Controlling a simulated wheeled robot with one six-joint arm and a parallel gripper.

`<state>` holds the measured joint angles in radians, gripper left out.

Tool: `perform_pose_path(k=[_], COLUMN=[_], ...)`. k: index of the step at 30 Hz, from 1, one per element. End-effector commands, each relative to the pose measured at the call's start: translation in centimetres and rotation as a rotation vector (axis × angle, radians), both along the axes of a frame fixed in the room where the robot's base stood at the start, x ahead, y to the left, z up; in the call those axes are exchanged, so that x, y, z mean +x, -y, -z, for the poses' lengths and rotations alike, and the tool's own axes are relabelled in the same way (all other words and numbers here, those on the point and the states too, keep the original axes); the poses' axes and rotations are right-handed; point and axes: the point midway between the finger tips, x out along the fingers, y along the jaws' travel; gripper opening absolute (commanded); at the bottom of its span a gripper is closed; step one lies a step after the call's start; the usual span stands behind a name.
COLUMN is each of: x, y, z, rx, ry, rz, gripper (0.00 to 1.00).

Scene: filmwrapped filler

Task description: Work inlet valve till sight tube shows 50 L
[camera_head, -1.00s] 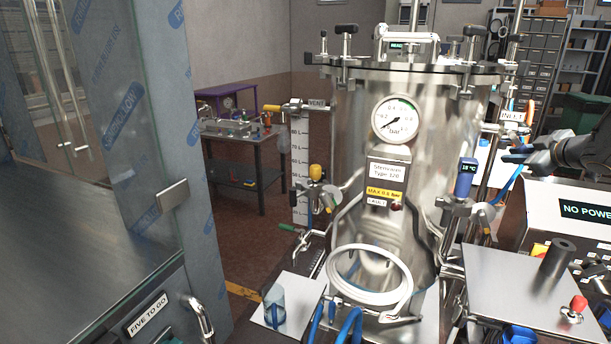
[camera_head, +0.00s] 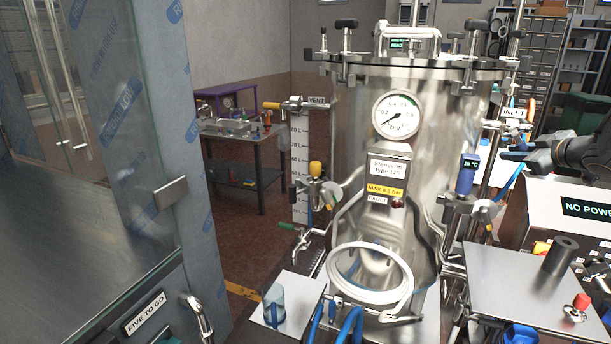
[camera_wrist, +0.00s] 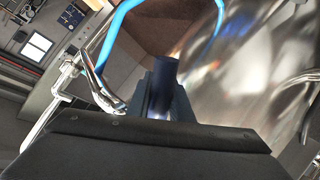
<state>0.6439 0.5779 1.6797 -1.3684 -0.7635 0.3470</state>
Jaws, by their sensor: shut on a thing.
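A tall steel vessel (camera_head: 440,125) carries a label reading INLET (camera_head: 513,112) at its right side. My gripper (camera_head: 512,152) is just below that label, beside the vessel. In the wrist view its jaws (camera_wrist: 162,108) are shut around a dark cylindrical grip (camera_wrist: 164,72). I cannot tell for sure that this is the inlet valve's handle. The sight tube scale (camera_head: 299,160) stands upright at the vessel's left, below the VENT label (camera_head: 316,100). Its liquid level is too small to read.
A thermometer-like blue unit (camera_head: 467,177) and a blue hose (camera_wrist: 108,40) are close to my gripper. A glass door (camera_head: 150,110) stands at left. A pressure gauge (camera_head: 397,117) faces me.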

Motion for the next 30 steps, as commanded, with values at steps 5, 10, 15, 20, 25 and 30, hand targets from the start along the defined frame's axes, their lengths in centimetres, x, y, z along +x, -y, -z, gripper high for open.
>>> perform_pose_path(k=[5, 10, 15, 20, 25, 30], x=[0.4, 0.7, 1.0, 1.2, 1.4, 1.4], y=[-0.8, -1.8, -2.7, -3.4, -4.0, -4.3], z=[0.6, 0.8, 0.8, 0.6, 0.4, 0.2], rx=[0.126, 0.264, 0.396, 0.500, 0.582, 0.628], ry=[0.042, 0.088, 0.130, 0.164, 0.190, 0.205], rz=[0.000, -0.001, -0.001, 0.000, -0.001, 0.000], gripper=[0.00, 0.00, 0.00, 0.00, 0.00, 0.00])
